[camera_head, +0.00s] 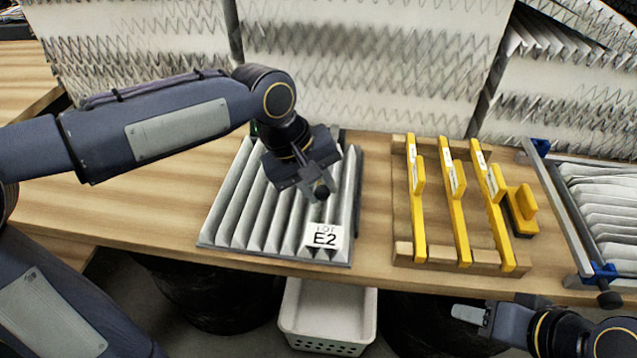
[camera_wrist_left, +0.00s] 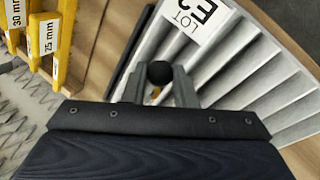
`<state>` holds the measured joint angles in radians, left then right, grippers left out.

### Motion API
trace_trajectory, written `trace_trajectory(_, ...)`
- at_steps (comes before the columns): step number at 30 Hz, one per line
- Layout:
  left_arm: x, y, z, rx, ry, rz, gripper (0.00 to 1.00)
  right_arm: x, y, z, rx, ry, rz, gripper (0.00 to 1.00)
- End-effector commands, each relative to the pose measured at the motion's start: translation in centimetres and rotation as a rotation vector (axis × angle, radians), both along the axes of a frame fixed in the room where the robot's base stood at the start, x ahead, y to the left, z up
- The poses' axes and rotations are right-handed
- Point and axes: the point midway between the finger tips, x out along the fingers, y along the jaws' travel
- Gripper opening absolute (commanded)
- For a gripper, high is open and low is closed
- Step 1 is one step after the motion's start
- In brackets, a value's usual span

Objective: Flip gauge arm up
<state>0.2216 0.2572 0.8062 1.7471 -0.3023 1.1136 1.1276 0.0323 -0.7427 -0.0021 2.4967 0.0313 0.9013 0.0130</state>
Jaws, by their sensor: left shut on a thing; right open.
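A grey pleated filter (camera_head: 222,228) with a white "LOT E2" label (camera_head: 325,236) lies on the wooden table. My left gripper (camera_head: 318,183) is over its right half, shut on a black round knob (camera_head: 322,192). In the left wrist view the knob (camera_wrist_left: 160,73) sits between the two grey fingers, with the label (camera_wrist_left: 194,18) beyond it. I take the knob to be the end of the gauge arm; the rest of the arm is hidden by my gripper. My right gripper (camera_head: 472,314) is open and empty at the lower right, in front of the table edge.
A wooden rack (camera_head: 400,190) of yellow gauges (camera_head: 464,225) stands right of the filter. A yellow block (camera_head: 523,210) is beside it. A framed fixture (camera_head: 560,215) with blue corners and pleats is at far right. A white bin (camera_head: 328,312) stands below the table.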

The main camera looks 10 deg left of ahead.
Motion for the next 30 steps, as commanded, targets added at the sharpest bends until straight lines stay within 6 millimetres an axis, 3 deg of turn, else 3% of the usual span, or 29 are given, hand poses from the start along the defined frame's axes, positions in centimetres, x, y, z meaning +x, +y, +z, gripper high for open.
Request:
trace_trajectory(9,0.9,-0.2,4.9,-0.001,0.172,-0.002,0.0,0.0,0.0,7.8,0.0,-0.001,0.0,0.47)
trace_trajectory(15,2.1,-0.1,7.5,0.001,0.225,-0.002,0.0,0.0,0.0,11.4,0.0,-0.001,0.0,0.47)
trace_trajectory(24,4.6,-0.1,10.6,-0.002,0.216,0.001,0.0,0.0,0.0,15.0,0.0,0.0,0.0,0.47)
trace_trajectory(30,5.7,-0.1,11.5,-0.003,0.213,0.003,0.0,0.0,0.0,16.1,0.0,0.0,0.0,0.47)
